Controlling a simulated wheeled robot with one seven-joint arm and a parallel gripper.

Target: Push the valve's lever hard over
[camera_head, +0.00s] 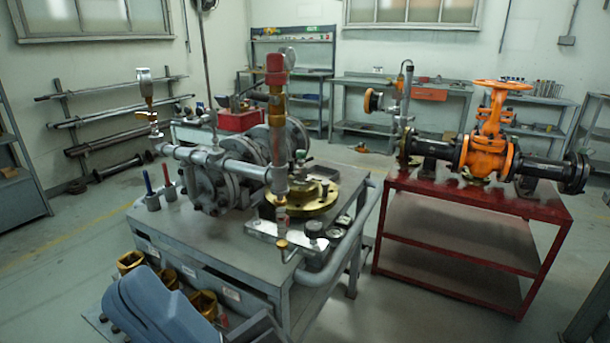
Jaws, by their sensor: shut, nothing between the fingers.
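An orange gate valve (487,140) with a round orange handwheel (503,85) on top stands on the red table (420,190) at the right. Black flanged pipe runs out from both its sides. I cannot make out a separate lever on it. On the grey bench (190,238) stands a grey pipe and valve assembly (215,170) with a tall brass and red upright (277,110). My gripper is not in view.
Several brass sockets (130,261) sit low along the grey bench's front. A small orange wheel (372,101) on a grey fitting is left of the orange valve. A rack of pipes (110,118) stands at the left wall. Floor is open at front right.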

